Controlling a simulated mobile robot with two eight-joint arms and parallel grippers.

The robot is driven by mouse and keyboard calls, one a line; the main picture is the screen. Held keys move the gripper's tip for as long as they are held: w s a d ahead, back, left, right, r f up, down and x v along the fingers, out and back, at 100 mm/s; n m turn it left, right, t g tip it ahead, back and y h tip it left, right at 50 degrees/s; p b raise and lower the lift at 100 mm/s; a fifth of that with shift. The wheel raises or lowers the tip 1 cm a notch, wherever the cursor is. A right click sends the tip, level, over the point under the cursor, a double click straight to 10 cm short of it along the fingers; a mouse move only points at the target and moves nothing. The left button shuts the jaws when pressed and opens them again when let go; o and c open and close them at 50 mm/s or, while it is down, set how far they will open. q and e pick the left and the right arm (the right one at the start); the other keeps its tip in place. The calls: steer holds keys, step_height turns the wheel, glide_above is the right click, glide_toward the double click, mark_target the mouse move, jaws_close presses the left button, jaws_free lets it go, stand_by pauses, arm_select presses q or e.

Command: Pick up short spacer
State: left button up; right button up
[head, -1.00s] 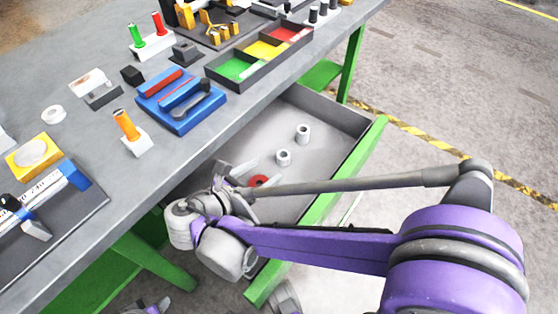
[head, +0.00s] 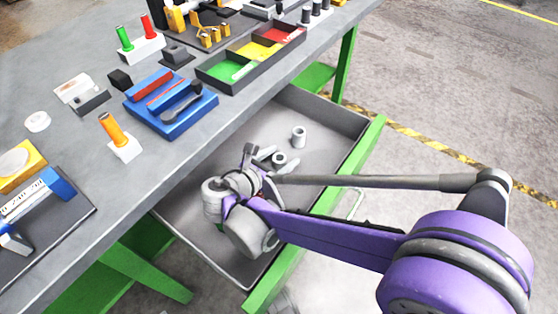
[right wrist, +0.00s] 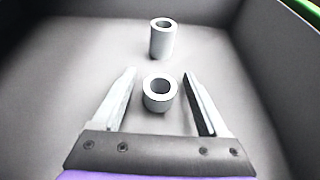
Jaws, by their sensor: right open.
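The short spacer (right wrist: 159,95) is a pale grey ring standing upright on the drawer floor. In the right wrist view it shows between the two open fingers of my right gripper (right wrist: 159,80), with a gap on both sides. In the head view the short spacer (head: 279,159) sits close by the tips of my right gripper (head: 264,156), partly hidden by it. A taller spacer (right wrist: 162,40) of the same look stands upright beyond it, and it also shows in the head view (head: 298,138). My left gripper is not in view.
The open grey drawer (head: 345,117) has side walls and a green front (head: 352,165) around the spacers. The grey workbench top (head: 70,150) lies above and left, with a blue tray (head: 190,121), an orange-handled tool (head: 111,128) and a three-colour bin (head: 228,70).

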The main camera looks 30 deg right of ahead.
jaws_close()
steer(key=shift+r, duration=0.1)
stand_by(0.3)
